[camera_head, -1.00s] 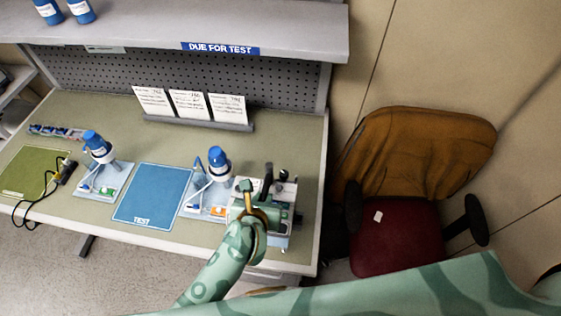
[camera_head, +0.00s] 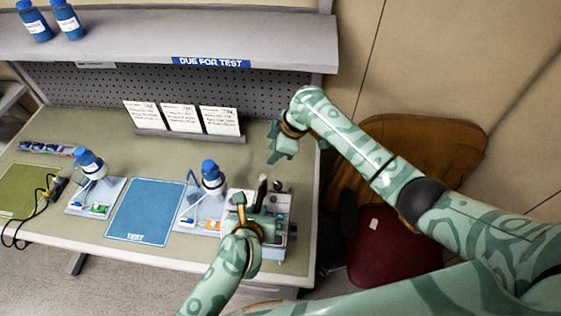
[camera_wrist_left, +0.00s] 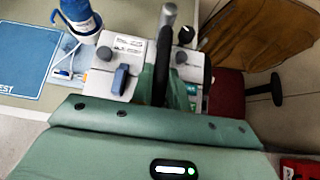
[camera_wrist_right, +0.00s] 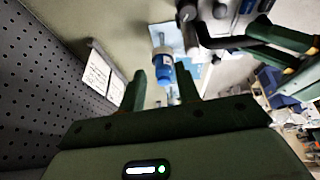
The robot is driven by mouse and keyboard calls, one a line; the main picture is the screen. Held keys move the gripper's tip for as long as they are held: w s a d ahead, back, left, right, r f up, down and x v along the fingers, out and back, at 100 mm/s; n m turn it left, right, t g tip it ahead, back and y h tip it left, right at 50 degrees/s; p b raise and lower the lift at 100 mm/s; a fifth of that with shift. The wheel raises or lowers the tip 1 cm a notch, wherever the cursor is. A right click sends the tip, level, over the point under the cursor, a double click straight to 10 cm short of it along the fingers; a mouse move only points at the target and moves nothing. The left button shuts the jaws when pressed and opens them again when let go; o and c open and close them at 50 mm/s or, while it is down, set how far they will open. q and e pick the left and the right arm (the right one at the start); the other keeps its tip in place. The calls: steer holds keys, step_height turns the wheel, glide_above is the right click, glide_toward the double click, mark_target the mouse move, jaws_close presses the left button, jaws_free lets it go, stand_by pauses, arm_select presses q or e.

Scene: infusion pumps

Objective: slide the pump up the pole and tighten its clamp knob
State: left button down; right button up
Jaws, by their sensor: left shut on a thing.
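The pump (camera_head: 275,226) is a pale grey unit at the bench's front right corner; it also shows in the left wrist view (camera_wrist_left: 128,58). A dark upright post with a grey tip, seemingly the pole (camera_head: 262,188), rises beside it. My left gripper (camera_head: 254,219) is shut at the pump, apparently on its black handle (camera_wrist_left: 162,75); the fingers hide the grip. Several dark knobs (camera_wrist_left: 186,36) show on top; I cannot tell which is the clamp knob. My right gripper (camera_head: 279,151) is open and empty above the bench, behind the pump; its fingers stand apart in the right wrist view (camera_wrist_right: 160,82).
White cards (camera_head: 182,118) stand at the back, under a shelf (camera_head: 160,42). A chair (camera_head: 425,150) is right of the bench.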

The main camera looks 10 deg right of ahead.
mark_target(279, 183)
steer(key=s+n, duration=0.1)
steer(key=s+n+g, duration=0.1)
steer(key=s, duration=0.1)
steer(key=s+n+g, duration=0.1)
steer(key=shift+s+d+n+h, duration=0.25)
steer(key=shift+d+n+h, duration=0.05)
steer(key=shift+h, duration=0.1)
steer(key=shift+d+f, duration=0.2)
steer(key=shift+f, duration=3.85)
steer(key=c, duration=0.5)
